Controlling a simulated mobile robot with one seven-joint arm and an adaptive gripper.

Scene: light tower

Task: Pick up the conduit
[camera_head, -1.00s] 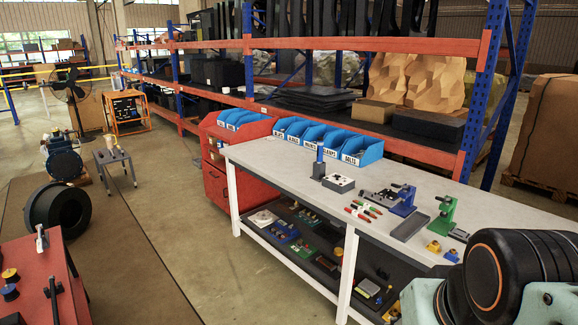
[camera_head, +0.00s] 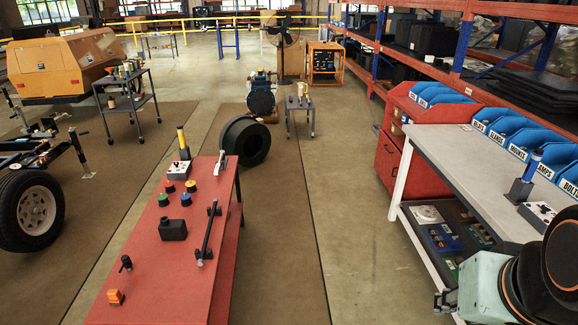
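I cannot tell for sure which thing is the conduit. A dark bar with upright ends (camera_head: 207,231) lies along the right side of the red table (camera_head: 140,262). Part of my own arm shows at the lower right, in front of the white workbench (camera_head: 470,158).
The red table also holds several coloured spools (camera_head: 186,199), a black block (camera_head: 172,229) and an orange piece (camera_head: 115,296). A wheeled trailer frame (camera_head: 36,209) stands left, and blue bins (camera_head: 500,132) line the workbench. The floor between table and workbench is clear.

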